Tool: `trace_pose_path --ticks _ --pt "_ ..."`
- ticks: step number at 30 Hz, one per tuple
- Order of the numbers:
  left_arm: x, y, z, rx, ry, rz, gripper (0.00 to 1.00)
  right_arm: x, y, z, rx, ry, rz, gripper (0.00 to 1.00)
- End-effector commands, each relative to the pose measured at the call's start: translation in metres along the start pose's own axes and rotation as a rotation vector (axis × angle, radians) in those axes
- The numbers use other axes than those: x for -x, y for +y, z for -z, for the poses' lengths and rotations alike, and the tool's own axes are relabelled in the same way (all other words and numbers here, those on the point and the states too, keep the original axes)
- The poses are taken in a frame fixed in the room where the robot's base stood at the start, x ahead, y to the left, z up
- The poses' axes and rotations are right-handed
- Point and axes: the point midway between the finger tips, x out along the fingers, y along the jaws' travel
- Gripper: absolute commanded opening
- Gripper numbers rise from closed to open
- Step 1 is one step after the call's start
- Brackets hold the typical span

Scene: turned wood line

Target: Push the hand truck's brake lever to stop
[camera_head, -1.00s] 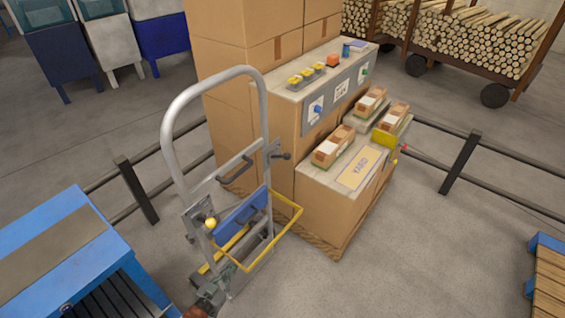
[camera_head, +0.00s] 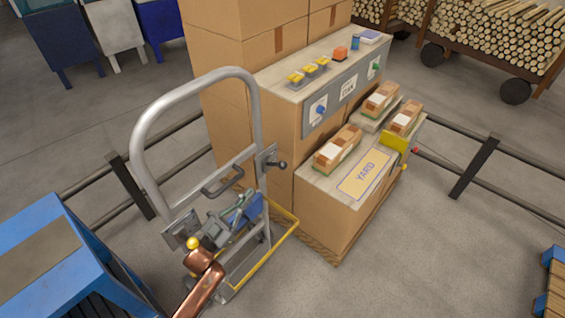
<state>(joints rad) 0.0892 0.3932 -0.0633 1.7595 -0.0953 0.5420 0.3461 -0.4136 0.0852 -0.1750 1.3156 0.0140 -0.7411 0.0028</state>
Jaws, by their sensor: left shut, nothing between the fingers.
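The silver hand truck (camera_head: 142,150) stands upright with a curved top handle. A lever with a yellow knob (camera_head: 193,243) is at its left post, beside a grey plate (camera_head: 180,228). A lever with a dark knob (camera_head: 282,165) sticks out from a plate on its right post. I cannot tell from the labels which one is the brake lever. My copper forearm passes close to that knob. Whether it touches is unclear. My right gripper is not in view.
A blue bench (camera_head: 95,262) stands at the lower left. Stacked cartons and a cardboard stand with a yellow YARD label (camera_head: 364,175) are right of the truck. A yellow tubular frame (camera_head: 284,233) juts from the truck's lower part. Dark rails (camera_head: 472,168) run behind.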

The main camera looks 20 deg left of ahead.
Motion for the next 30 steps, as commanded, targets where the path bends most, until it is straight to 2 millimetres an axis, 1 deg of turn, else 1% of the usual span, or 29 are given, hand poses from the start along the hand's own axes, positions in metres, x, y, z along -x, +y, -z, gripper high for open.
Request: trace_pose_path --ticks 7,11,14,17,25,28,29,30 --pt "-0.010 0.011 -0.004 0.011 0.004 -0.018 0.00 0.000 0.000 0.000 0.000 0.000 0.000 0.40" --pt "-0.014 0.013 -0.005 0.013 0.004 -0.022 0.00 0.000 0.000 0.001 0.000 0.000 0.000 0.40" --pt "-0.021 0.013 -0.005 0.013 0.006 -0.022 0.00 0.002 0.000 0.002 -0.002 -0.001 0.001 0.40" --pt "-0.035 0.013 -0.005 0.013 0.006 -0.022 0.00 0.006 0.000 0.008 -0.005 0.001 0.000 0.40" --pt "-0.088 0.013 -0.005 0.010 0.005 -0.020 0.00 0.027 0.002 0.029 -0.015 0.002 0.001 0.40" --pt "-0.109 0.013 -0.006 0.011 0.005 -0.020 0.00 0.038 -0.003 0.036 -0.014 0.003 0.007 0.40" --pt "-0.114 0.013 -0.007 0.011 0.002 -0.019 0.00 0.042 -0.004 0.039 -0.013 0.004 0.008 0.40" --pt "-0.111 0.013 -0.015 0.012 -0.002 -0.018 0.00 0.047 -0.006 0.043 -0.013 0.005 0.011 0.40"
